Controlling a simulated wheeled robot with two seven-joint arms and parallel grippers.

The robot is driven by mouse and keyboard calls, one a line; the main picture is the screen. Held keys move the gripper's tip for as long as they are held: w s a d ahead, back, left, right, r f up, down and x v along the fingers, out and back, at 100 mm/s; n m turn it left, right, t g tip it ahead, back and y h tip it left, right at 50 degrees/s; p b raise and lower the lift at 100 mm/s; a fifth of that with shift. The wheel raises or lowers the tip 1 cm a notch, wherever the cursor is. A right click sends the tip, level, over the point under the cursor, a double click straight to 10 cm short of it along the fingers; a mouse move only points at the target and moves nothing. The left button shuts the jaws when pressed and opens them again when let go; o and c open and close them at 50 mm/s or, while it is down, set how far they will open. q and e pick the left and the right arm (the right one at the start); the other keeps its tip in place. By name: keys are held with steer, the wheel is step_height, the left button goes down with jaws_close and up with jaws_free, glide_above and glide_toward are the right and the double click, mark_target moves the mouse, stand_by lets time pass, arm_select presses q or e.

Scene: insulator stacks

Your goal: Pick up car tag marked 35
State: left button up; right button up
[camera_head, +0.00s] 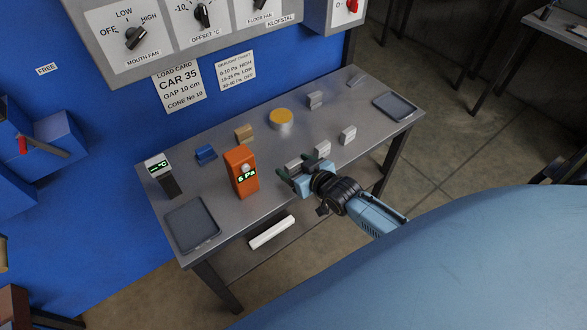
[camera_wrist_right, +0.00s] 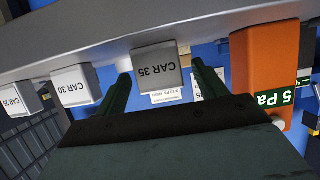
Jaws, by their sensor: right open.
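The car tag marked CAR 35 (camera_wrist_right: 156,68) is a grey-white block at the table's front edge, upside down in the right wrist view. In the head view it is a small pale block (camera_head: 293,165), partly hidden by my gripper. My right gripper (camera_head: 294,170) is open and empty at the front edge. In the wrist view its dark green fingers (camera_wrist_right: 165,82) stand either side of the tag, apart from each other; contact cannot be told. My left gripper is not in view.
Tags CAR 30 (camera_wrist_right: 76,85) and CAR 25 (camera_wrist_right: 17,98) stand in the same row. The orange 5 Pa meter (camera_head: 241,171) stands close on the other side. Empty trays (camera_head: 191,224) (camera_head: 395,107) lie at both table ends. A yellow-topped tin (camera_head: 281,120) stands behind.

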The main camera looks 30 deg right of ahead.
steer(key=shift+w+f, duration=0.2)
steer(key=shift+w, duration=0.3)
steer(key=c, duration=1.1)
